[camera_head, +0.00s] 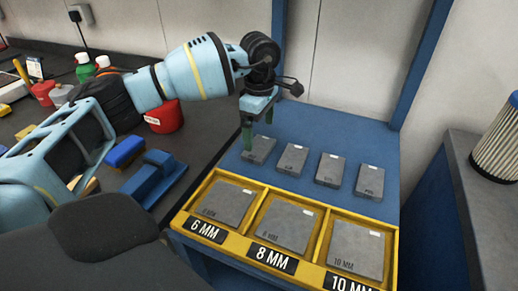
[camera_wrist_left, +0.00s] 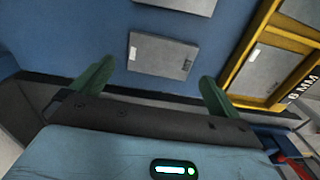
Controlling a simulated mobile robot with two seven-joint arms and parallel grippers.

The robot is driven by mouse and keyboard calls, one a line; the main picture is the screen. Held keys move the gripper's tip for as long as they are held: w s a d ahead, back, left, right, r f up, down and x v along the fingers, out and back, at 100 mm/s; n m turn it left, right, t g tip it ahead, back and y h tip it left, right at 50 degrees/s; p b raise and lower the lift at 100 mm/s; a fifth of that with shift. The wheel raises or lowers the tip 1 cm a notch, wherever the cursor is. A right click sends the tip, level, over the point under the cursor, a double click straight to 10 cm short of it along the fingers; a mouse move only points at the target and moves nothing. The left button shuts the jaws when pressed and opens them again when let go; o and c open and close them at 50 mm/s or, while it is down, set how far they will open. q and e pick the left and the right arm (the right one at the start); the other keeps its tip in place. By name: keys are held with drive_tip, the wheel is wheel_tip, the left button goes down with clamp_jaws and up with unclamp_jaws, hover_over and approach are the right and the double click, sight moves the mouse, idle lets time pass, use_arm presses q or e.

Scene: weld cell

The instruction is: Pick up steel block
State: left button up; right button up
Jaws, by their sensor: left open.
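Several grey steel blocks lie in a row on the blue table. The leftmost steel block (camera_head: 260,151) is under my left gripper (camera_head: 257,131), which points down at it. To its right lie a second block (camera_head: 292,160), a third block (camera_head: 329,169) and a fourth block (camera_head: 370,181). In the left wrist view, a steel block (camera_wrist_left: 161,56) lies just beyond the open green fingers of my left gripper (camera_wrist_left: 155,86), roughly centred between them, with nothing held. Whether the fingertips touch the block is unclear. My right gripper is not in view.
A yellow tray (camera_head: 255,185) with grey plates in compartments marked 6 MM, 8 MM and 10 MM stands in front of the blocks. A dark bench (camera_head: 205,140) on the left holds a red container (camera_head: 165,117) and blue tools. A filter cylinder (camera_head: 498,145) stands at right.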

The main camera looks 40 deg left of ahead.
sight(259, 147)
use_arm(q)
drive_tip(key=shift+s+f, duration=0.1)
drive_tip(key=shift+f, duration=2.3)
drive_tip(key=shift+c, duration=0.3)
drive_tip(key=shift+r, duration=0.1)
drive_tip(key=c, duration=1.2)
